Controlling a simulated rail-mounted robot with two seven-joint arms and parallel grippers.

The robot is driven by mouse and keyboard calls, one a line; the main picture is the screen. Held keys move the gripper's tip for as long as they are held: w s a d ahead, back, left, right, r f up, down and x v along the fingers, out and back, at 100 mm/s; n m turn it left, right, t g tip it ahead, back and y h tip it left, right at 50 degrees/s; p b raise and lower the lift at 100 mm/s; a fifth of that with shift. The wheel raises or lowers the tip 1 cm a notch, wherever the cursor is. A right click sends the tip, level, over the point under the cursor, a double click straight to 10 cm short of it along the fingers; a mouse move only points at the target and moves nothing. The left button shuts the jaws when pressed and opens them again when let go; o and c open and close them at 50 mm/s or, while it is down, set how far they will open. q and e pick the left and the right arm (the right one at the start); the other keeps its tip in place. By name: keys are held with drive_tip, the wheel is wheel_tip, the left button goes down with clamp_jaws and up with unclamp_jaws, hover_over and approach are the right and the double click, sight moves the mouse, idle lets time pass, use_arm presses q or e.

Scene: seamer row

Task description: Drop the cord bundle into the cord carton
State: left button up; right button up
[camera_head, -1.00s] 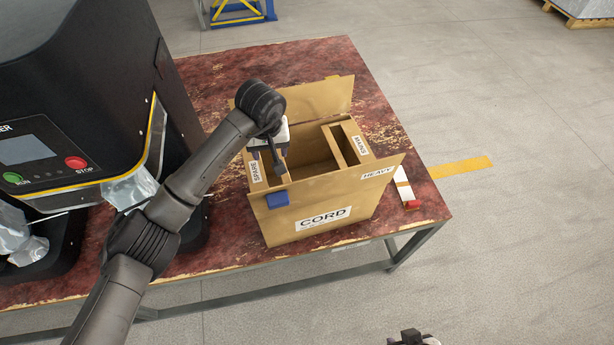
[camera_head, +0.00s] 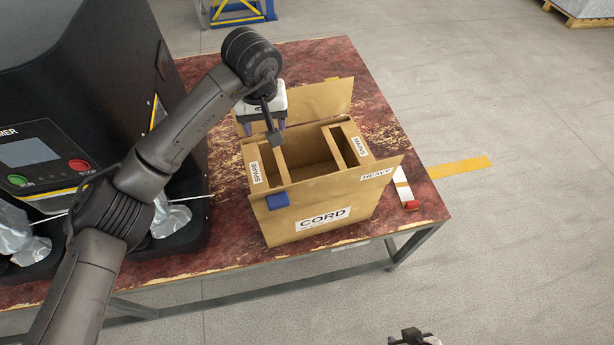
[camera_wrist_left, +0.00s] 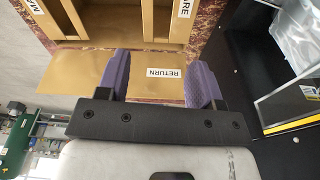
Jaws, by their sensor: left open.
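The cord carton (camera_head: 330,220) is an open brown box marked CORD on its front, standing on the worn red table. Dividers split its inside, and labels read SPARE and HEAVY. My left gripper (camera_head: 264,130) is open over the carton's back left part. In the left wrist view, nothing is held between the purple fingers (camera_wrist_left: 160,62); the back flap (camera_wrist_left: 145,77) marked RETURN lies beyond them. I cannot make out the cord bundle in either view; parts of the compartments are hidden. A small dark part of my right arm (camera_head: 413,338) shows at the bottom edge.
A blue piece (camera_head: 278,201) sits on the carton's front top edge. The black seamer (camera_head: 80,60) with its buttons stands close on the left. A white and red item (camera_head: 404,188) lies right of the carton.

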use_arm(q)
drive_tip(key=shift+s+r, duration=0.15)
drive_tip(key=shift+r, duration=1.1)
